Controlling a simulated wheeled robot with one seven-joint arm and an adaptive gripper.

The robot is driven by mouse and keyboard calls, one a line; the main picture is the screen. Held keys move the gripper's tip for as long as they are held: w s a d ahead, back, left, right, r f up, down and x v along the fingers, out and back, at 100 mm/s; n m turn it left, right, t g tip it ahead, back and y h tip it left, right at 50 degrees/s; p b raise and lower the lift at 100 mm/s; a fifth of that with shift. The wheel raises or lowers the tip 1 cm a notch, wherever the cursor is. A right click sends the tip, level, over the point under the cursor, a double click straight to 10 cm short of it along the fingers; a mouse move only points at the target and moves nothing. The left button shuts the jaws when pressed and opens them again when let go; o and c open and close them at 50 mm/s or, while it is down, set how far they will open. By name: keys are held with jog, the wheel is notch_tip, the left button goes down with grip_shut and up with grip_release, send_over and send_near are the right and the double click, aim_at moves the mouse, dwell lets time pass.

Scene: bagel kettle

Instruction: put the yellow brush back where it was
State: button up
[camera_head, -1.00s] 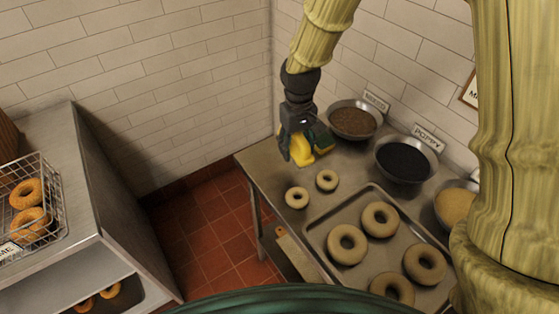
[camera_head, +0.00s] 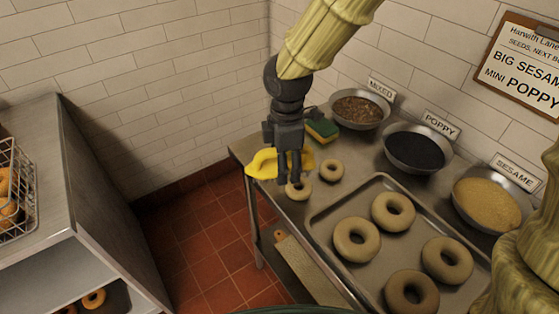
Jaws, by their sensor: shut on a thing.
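The yellow brush (camera_head: 262,164) is in my gripper (camera_head: 289,178), near the far left corner of the steel table in the head view. My dark gripper points down and is shut on it.
A green and yellow sponge (camera_head: 323,130) lies just right of my gripper. Two small bagels (camera_head: 332,170) sit close by. Bowls of mixed seeds (camera_head: 359,108), poppy (camera_head: 414,148) and sesame (camera_head: 487,204) line the wall. A tray (camera_head: 318,221) holds several large bagels.

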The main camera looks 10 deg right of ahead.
jog(key=n, duration=0.1)
jog(key=s+n+b, duration=0.1)
jog(key=f+n+b, duration=0.1)
jog(key=n, duration=0.1)
jog(key=shift+s+a, duration=0.4)
jog(key=shift+n, duration=0.3)
jog(key=w+d, duration=0.1)
jog(key=w, duration=0.4)
jog(key=w+d+f, duration=0.1)
jog(key=w, duration=0.4)
jog(key=w+d+p, duration=0.1)
jog(key=w, duration=0.4)
jog(key=shift+d+f, duration=0.15)
jog(key=shift+d, duration=0.05)
jog(key=shift+w+f, duration=0.15)
jog(key=shift+f, duration=1.65)
jog(key=shift+f, duration=0.1)
jog(key=o, duration=1.3)
jog(key=shift+o, duration=0.2)
notch_tip(320, 180, up, 12)
